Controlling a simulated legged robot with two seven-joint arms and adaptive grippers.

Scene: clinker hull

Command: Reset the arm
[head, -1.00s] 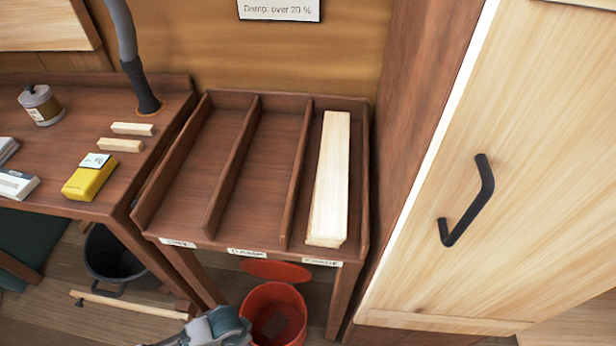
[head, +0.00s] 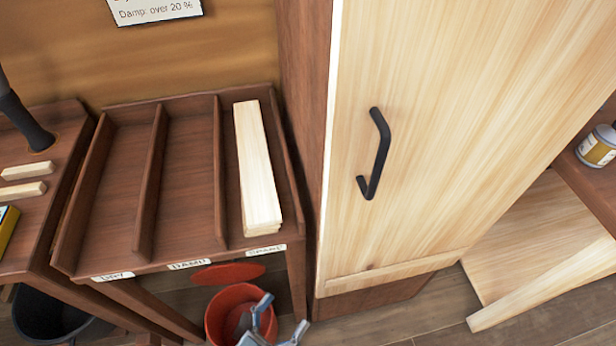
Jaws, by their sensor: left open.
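My left gripper (head: 286,312) shows at the bottom edge of the head view, its two grey fingers spread and nothing between them. It is in front of the red bucket (head: 216,318) and below the front of the wooden rack. My right gripper is not in view.
The rack (head: 112,172) has three compartments, labelled DRY, DAMP and SPARE. Pale wood strips (head: 257,170) lie in the SPARE one; the others are empty. A pale cabinet door (head: 440,130) with a black handle (head: 379,155) stands right. A can (head: 598,147) is at the far right.

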